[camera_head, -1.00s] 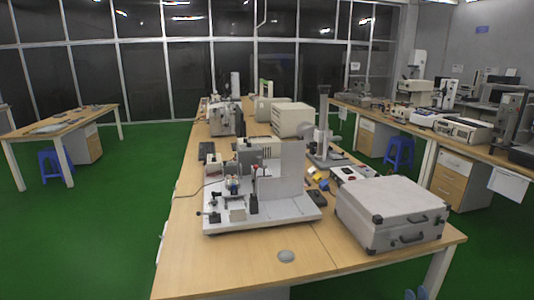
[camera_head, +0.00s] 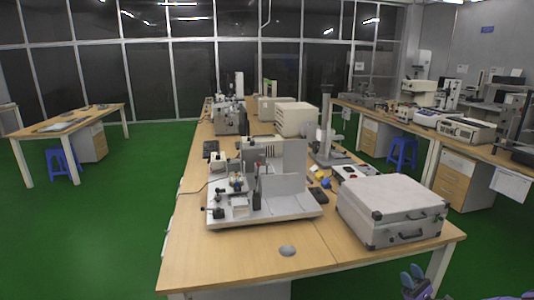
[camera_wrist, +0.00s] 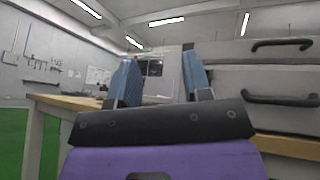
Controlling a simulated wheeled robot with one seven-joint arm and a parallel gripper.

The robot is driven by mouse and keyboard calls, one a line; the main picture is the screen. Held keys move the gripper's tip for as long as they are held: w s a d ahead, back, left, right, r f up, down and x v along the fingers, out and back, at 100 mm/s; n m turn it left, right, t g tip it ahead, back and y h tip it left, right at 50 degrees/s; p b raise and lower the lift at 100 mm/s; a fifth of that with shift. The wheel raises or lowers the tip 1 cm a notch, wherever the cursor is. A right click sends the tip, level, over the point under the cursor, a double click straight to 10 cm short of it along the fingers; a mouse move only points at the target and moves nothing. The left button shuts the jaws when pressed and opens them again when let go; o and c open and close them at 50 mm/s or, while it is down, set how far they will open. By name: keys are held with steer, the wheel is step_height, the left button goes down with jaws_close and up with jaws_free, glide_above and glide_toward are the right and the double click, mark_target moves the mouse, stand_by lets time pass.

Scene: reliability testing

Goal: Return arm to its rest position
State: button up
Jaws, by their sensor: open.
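My gripper (camera_wrist: 157,78) shows in the wrist view with its two blue fingers apart and nothing between them. In the head view, my gripper (camera_head: 415,277) is at the bottom right, just beyond the front right corner of the central table (camera_head: 215,265) and below the grey case. In the wrist view, the silver-grey case (camera_wrist: 275,75) with dark handles is close on the right, and the table edge (camera_wrist: 290,146) runs below it. My gripper is apart from both.
The case (camera_head: 392,207) lies shut at the table's front right. A white test rig (camera_head: 265,207) stands left of it. A side bench (camera_head: 455,147) with instruments is at right, and another table (camera_head: 68,122) at left. Green floor (camera_head: 110,230) is clear on the left.

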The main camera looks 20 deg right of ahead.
steer(key=w+a+r+n+g+h, duration=0.1)
steer(key=w+a+r+n+g, duration=0.3)
steer(key=a+r+n+g, duration=0.75)
steer(key=w+a+r+n+g+h, duration=0.1)
steer(key=w+a+r+n+g, duration=0.35)
steer(key=a+r+g, duration=1.15)
steer(key=s+a+r+n+h, duration=0.3)
steer(key=s+a+r+h, duration=0.15)
steer(key=r, duration=0.35)
steer(key=s+a+r+n+h, duration=0.2)
steer(key=s+a+r+h, duration=0.15)
steer(key=s+r, duration=0.35)
steer(key=s+a+r+n+t+h, duration=0.1)
steer(key=s+r+n+t+h, duration=0.1)
steer(key=s, duration=0.5)
steer(key=s+a+r+n+t+h, duration=0.2)
steer(key=s+r+t, duration=0.3)
steer(key=s, duration=0.3)
steer(key=shift+s+r+n, duration=0.15)
steer(key=shift+r+n, duration=0.15)
steer(key=shift+r, duration=0.35)
steer(key=shift+a, duration=0.1)
